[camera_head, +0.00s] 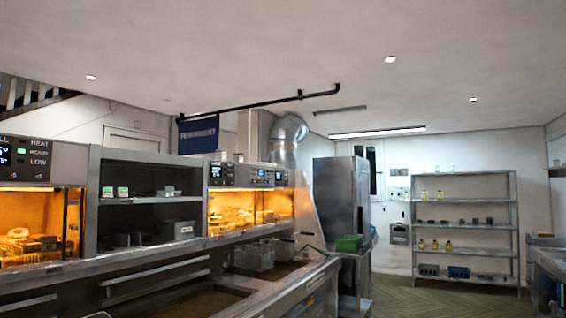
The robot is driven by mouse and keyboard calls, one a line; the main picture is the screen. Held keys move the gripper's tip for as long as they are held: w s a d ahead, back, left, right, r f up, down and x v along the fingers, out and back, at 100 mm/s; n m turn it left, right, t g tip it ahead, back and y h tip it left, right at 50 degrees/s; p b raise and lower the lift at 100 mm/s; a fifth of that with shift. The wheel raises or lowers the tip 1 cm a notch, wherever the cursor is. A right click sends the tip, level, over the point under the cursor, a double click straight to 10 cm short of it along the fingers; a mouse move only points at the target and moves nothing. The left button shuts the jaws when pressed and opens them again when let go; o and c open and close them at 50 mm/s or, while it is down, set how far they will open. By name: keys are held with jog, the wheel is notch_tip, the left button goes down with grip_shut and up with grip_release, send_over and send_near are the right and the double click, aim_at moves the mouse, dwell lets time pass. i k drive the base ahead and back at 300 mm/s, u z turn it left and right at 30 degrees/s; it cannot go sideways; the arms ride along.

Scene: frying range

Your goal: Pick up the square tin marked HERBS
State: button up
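Two small pale tins with green markings, the left one (107,191) and the right one (122,191), stand side by side on the upper shelf of the dark open cabinet (92,205) at left. Their lettering is too small to read, so I cannot tell if either says HERBS. Other small containers (438,195) stand on the far metal rack (464,203), also too small to read. My gripper is not in view.
Lit warming cabinets (222,172) flank the dark shelves. The steel range counter (290,290) with fry baskets (255,258) runs along the left and front. A green box (349,243) sits before the tall steel cabinet (340,195). Open floor (430,298) lies at right.

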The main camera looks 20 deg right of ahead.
aim_at(238, 157)
jog(key=z, duration=0.95)
jog(key=i, duration=0.9)
jog(key=z, duration=0.9)
jog(key=i, duration=1.55)
jog(key=u, duration=0.9)
jog(key=i, duration=1.05)
jog(key=u, duration=0.8)
jog(key=i, duration=0.4)
jog(key=u, duration=0.7)
